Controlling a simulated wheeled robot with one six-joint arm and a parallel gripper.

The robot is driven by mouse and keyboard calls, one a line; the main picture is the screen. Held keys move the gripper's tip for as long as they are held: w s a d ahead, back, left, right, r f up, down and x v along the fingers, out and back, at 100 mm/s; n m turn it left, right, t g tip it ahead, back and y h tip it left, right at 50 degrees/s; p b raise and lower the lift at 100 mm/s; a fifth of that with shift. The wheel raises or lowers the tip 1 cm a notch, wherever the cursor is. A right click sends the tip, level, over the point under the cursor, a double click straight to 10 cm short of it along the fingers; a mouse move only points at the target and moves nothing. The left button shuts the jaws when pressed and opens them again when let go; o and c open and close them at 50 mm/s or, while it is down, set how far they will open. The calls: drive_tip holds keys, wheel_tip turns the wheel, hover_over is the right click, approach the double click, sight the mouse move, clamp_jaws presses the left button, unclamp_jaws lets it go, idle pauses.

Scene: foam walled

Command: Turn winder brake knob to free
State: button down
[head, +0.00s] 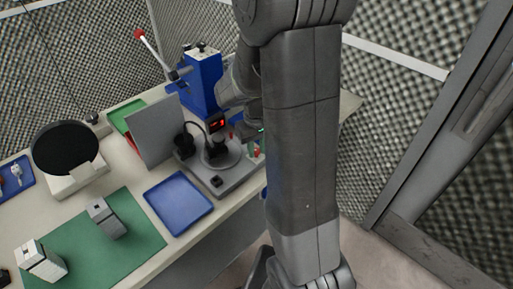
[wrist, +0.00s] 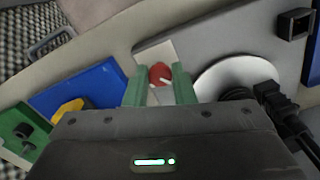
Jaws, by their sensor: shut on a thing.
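The winder (head: 238,174) stands on the bench in the head view as a grey base with a pale round disc, dark upright parts and a small red display. In the wrist view the red brake knob (wrist: 160,73) sits on a light plate at the edge of the grey base and has a white pointer line. My gripper (wrist: 160,80) has its two green fingers on either side of the knob and is shut on it. In the head view my arm hides most of the gripper, and only a little red and green shows beside it.
A blue tray (head: 179,203) lies in front of the winder. A blue press (head: 203,82) with a red-tipped lever stands behind it, near a grey upright panel (head: 154,132). A green mat (head: 75,246) with grey blocks lies at the lower left. Foam walls enclose the bench.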

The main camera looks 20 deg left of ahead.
sight(257, 150)
drive_tip(key=shift+n, duration=0.7)
drive_tip(key=c, duration=1.2)
unclamp_jaws()
wheel_tip(257, 150, up, 14)
drive_tip(key=shift+f, duration=0.2)
wheel_tip(257, 150, down, 14)
drive_tip(key=shift+r, duration=0.15)
drive_tip(key=shift+r, duration=0.1)
